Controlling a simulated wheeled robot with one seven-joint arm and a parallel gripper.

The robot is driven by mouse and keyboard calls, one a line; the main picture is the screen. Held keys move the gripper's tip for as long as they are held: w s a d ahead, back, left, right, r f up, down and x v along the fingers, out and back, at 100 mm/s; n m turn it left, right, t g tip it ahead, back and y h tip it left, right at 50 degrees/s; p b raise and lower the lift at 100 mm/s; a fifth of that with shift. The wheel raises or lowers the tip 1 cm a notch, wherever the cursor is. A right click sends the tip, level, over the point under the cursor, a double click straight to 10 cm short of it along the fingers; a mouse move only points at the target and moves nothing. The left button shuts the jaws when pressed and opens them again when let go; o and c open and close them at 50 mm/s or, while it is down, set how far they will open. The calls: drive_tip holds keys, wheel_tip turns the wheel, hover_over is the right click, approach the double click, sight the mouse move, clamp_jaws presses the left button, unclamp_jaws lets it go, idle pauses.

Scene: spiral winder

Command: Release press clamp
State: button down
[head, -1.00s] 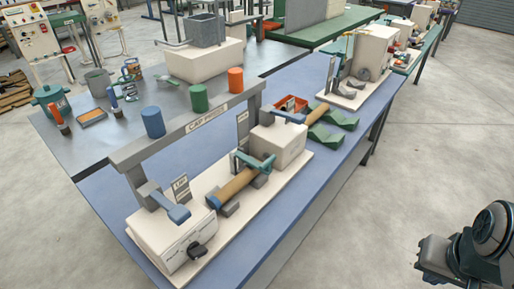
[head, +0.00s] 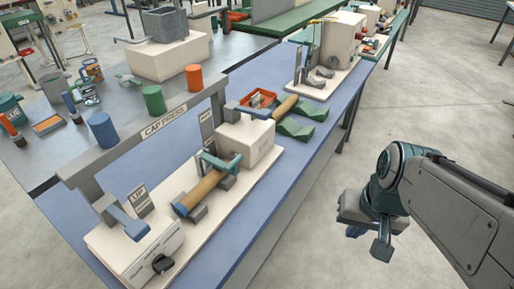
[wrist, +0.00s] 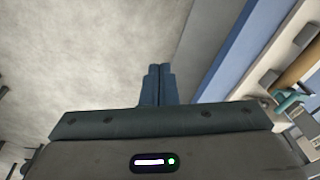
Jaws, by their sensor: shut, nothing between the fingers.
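The cap press stands on a cream base (head: 218,210) on the blue-topped bench. A tan tube (head: 200,192) lies between its two cream blocks, with a blue cap at its near-left end. A teal clamp (head: 222,164) sits over the tube's far end; whether it is locked is unclear. My gripper (head: 382,250) is shut and empty, right of the bench, apart from the press. Its blue fingers (wrist: 159,70) touch in the wrist view, where the clamp (wrist: 290,101) shows at the right.
A grey overhead bar (head: 150,135) marked CAP PRESS carries blue, green and orange cylinders. Green V-shaped rests (head: 305,120) and a red tray (head: 258,98) lie behind the press. Bare floor (head: 430,110) is open right of the bench.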

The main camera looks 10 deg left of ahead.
drive_tip(key=w+a+f+m+g+y+b, duration=0.1)
drive_tip(key=a+f+m+g+y+b, duration=0.25)
drive_tip(key=a+y, duration=0.35)
drive_tip(key=w+a+f+m+g+y+b, duration=0.25)
drive_tip(key=a+f+g+y, duration=0.2)
drive_tip(key=a, duration=0.55)
drive_tip(key=w+f+m+t+y+b, duration=0.1)
drive_tip(key=w+f+m+t+y, duration=0.1)
drive_tip(key=w+m+t, duration=0.3)
drive_tip(key=w+f+m+t+y+b, duration=0.1)
drive_tip(key=w+f+m+t+y, duration=0.1)
drive_tip(key=w+m+t, duration=0.3)
drive_tip(key=w+a+f+m+t+y, duration=0.1)
drive_tip(key=w+f+m+t+y, duration=0.2)
drive_tip(key=w+m+t+y, duration=0.1)
drive_tip(key=shift+w+m+t+y+b, duration=0.25)
drive_tip(key=shift+w+m+t+b, duration=0.15)
drive_tip(key=shift+w+m+t, duration=0.45)
drive_tip(key=shift+s+g, duration=0.2)
drive_tip(key=shift+g, duration=0.05)
drive_tip(key=shift+a, duration=0.1)
drive_tip(key=p+x, duration=0.1)
drive_tip(key=x, duration=0.9)
drive_tip(key=shift+r, duration=0.1)
